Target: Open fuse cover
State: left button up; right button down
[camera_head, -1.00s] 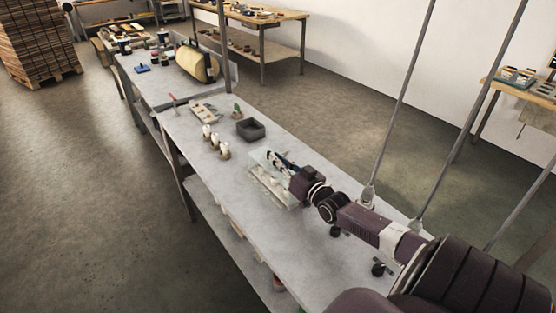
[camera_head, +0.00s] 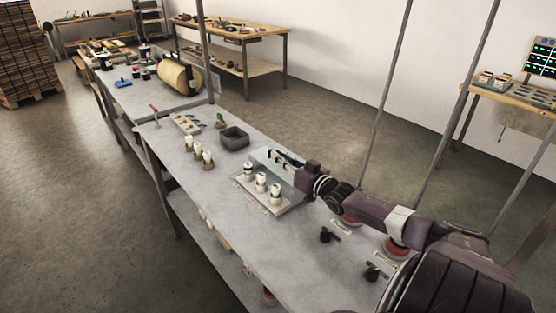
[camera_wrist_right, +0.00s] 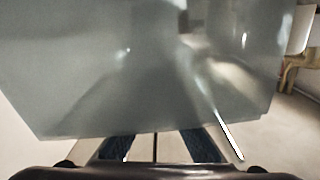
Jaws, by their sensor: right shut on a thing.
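The clear fuse cover (camera_head: 268,155) stands tilted up at the back of the fuse block (camera_head: 275,209). Several white fuses (camera_head: 261,182) in the block show uncovered in the head view. My right gripper (camera_head: 287,160) is shut on the cover and holds it from the far right side. In the right wrist view the cover (camera_wrist_right: 100,70) is a large grey, see-through sheet that fills most of the picture, with the fingers (camera_wrist_right: 155,146) at its lower edge. The exact grip contact is hard to see. My left gripper is not in view.
Several white fuses (camera_head: 197,151) stand left of the block. A dark grey open box (camera_head: 234,138) is behind them. Black switches (camera_head: 328,235) and a red button (camera_head: 396,247) are at the near right. Grey posts rise along the bench's right edge. The near left bench top is clear.

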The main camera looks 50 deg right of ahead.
jog(key=c, duration=2.1)
grip_release()
jog(key=shift+s, duration=0.1)
jog(key=shift+s+f, duration=0.1)
jog(key=shift+s, duration=0.25)
jog(key=s+a, duration=0.1)
jog(key=s, duration=1)
jog(key=shift+s+a, duration=0.1)
